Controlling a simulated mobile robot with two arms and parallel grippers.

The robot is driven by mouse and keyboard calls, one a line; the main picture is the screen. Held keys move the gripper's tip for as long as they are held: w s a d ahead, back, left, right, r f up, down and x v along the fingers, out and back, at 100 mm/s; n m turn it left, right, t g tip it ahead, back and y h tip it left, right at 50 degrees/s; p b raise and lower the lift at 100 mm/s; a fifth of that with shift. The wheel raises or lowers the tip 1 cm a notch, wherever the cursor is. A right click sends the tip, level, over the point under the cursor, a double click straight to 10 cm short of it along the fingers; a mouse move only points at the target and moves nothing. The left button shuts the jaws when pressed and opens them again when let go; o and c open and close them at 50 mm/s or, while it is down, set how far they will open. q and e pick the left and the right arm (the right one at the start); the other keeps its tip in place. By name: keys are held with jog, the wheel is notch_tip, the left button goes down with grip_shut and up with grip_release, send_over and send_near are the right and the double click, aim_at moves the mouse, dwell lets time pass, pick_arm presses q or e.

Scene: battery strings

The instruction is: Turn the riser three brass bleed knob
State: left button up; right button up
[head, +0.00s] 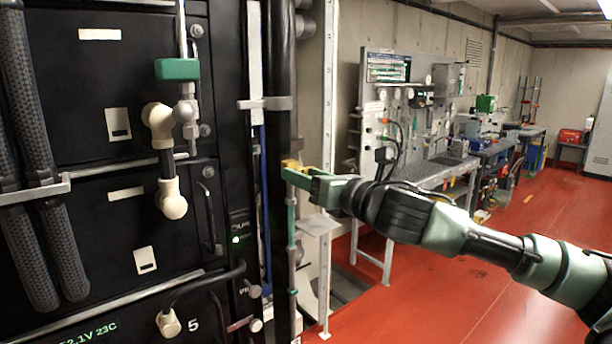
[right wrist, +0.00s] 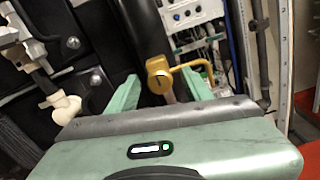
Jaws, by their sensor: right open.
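The brass bleed knob (right wrist: 158,77) shows in the right wrist view, with a bent brass handle reaching to the right. It sits on a dark vertical pipe. In the head view a small bit of brass (head: 291,163) shows at the tips of my right gripper (head: 294,174); the rest is hidden by the fingers. In the right wrist view my right gripper (right wrist: 161,80) is open, with one green finger on each side of the knob. I cannot tell whether a finger touches it. My left gripper is not in view.
A black battery rack (head: 85,200) with cables and pipe fittings stands at the left, close to the riser pipe (head: 281,110). A grey tool panel (head: 385,120) and workbenches stand behind to the right. The red floor (head: 440,290) is clear at the right.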

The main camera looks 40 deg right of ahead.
grip_shut()
jog(key=shift+m, duration=0.3)
jog(key=shift+a+f+m+b, duration=0.1)
jog(key=shift+m+b, duration=0.7)
jog(key=shift+m, duration=8)
jog(key=shift+f+m+b, duration=0.1)
jog(key=shift+m+b, duration=0.65)
jog(key=shift+m, duration=8.05)
